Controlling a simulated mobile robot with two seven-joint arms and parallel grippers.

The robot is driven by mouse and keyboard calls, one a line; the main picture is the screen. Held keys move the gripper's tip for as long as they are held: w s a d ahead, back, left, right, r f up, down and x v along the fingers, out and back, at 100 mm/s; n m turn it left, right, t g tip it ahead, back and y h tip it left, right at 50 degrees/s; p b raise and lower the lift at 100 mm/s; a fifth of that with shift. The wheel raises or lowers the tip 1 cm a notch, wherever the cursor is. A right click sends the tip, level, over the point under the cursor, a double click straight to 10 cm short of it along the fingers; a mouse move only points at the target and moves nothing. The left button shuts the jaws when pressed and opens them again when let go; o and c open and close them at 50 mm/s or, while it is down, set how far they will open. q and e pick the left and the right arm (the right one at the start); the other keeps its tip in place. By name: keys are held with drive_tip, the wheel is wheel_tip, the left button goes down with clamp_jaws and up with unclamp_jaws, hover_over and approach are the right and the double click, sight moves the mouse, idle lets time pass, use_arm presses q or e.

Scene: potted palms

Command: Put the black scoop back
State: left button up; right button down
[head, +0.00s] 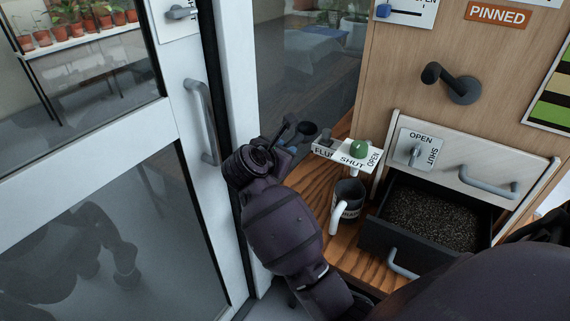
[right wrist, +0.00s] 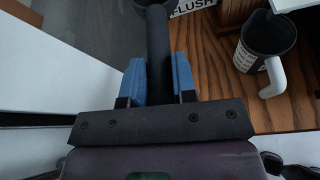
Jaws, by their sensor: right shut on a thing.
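My right gripper (head: 289,146) is shut on the handle of the black scoop (head: 306,129), between the glass door and the wooden counter. In the right wrist view the blue fingers of the right gripper (right wrist: 158,68) clasp the dark handle of the scoop (right wrist: 159,40) from both sides. The scoop's head is cut off at the top there. I cannot tell whether the scoop holds anything. My left gripper is not in view.
A dark mug (head: 349,192) with a white handle stands on the wooden counter (head: 313,190). Right of it a drawer of dark granules (head: 430,214) is open. A green knob (head: 358,149) sits above a FLUSH/SHUT/OPEN label. A dark peg (head: 462,88) sticks out of the panel. The door handle (head: 202,120) is at left.

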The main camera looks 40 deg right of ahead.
drive_tip(key=shift+a, duration=0.15)
drive_tip(key=shift+n+g, duration=0.5)
drive_tip(key=shift+n, duration=0.3)
drive_tip(key=shift+s+a+f+b, duration=0.5)
drive_tip(key=shift+a+f, duration=0.45)
drive_tip(key=shift+f, duration=1.45)
drive_tip(key=shift+s+a+f+b, duration=0.25)
drive_tip(key=shift+a+f+b, duration=0.6)
drive_tip(key=shift+f, duration=1.55)
drive_tip(key=shift+s+a+f+b, duration=0.4)
drive_tip(key=shift+a+f, duration=0.7)
drive_tip(key=shift+f, duration=1.3)
drive_tip(key=shift+f+b, duration=0.35)
drive_tip(key=shift+f, duration=0.75)
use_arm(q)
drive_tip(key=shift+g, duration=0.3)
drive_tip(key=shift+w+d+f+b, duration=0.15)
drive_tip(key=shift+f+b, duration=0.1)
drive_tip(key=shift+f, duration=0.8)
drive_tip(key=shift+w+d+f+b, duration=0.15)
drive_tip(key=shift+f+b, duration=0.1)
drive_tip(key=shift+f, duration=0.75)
use_arm(e)
drive_tip(key=shift+f, duration=0.65)
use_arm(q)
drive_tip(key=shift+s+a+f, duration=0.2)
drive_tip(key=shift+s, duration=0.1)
